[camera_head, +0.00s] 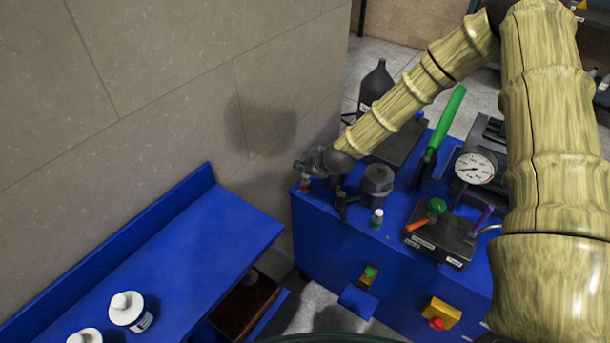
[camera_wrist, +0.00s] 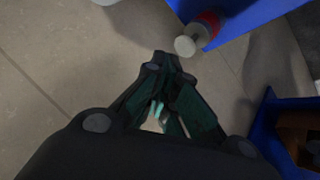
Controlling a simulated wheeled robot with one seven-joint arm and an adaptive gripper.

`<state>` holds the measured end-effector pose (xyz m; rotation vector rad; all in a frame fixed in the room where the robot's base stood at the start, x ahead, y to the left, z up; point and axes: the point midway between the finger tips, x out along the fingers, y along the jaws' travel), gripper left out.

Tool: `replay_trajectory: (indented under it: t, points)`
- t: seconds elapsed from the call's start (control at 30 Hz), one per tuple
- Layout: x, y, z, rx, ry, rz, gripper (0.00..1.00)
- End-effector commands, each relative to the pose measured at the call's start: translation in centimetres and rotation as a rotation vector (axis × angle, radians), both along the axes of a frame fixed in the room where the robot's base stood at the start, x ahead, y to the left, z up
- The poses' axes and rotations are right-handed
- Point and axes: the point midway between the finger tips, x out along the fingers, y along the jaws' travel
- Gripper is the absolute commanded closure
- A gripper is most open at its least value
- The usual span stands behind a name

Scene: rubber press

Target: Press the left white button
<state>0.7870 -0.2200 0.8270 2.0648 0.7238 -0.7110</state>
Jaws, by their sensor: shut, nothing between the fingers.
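A small white round-topped piece with a red band (camera_wrist: 206,28) shows in the wrist view, beside a blue surface. In the head view a small red-and-white piece (camera_head: 305,184), likely the same one, stands at the left back corner of the blue bench. I cannot tell for certain which is the left white button. My gripper (camera_head: 301,165) is shut and empty, just above the red-banded piece. In the wrist view my fingertips (camera_wrist: 162,62) are close to its white top; contact is not clear.
A dark cylindrical part (camera_head: 378,182) stands right of my gripper. A green lever (camera_head: 445,122), a gauge (camera_head: 475,168) and a black control box (camera_head: 440,237) lie farther right. The tiled wall (camera_head: 190,90) is close on the left. A blue shelf (camera_head: 185,250) holds white bottles.

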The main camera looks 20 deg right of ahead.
Motion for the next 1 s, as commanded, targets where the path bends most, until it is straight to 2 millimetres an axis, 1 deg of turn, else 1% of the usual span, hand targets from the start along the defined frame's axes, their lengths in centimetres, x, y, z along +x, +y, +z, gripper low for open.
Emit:
replay_trajectory:
  t: [0.57, 0.83, 1.0]
  points:
    - [0.00, -0.01, -0.03, 0.000, 0.000, 0.000, 1.00]
    - [0.07, 0.08, -0.75, -0.001, 0.000, 0.001, 1.00]
    - [0.09, 0.04, -0.82, 0.000, 0.000, 0.000, 1.00]
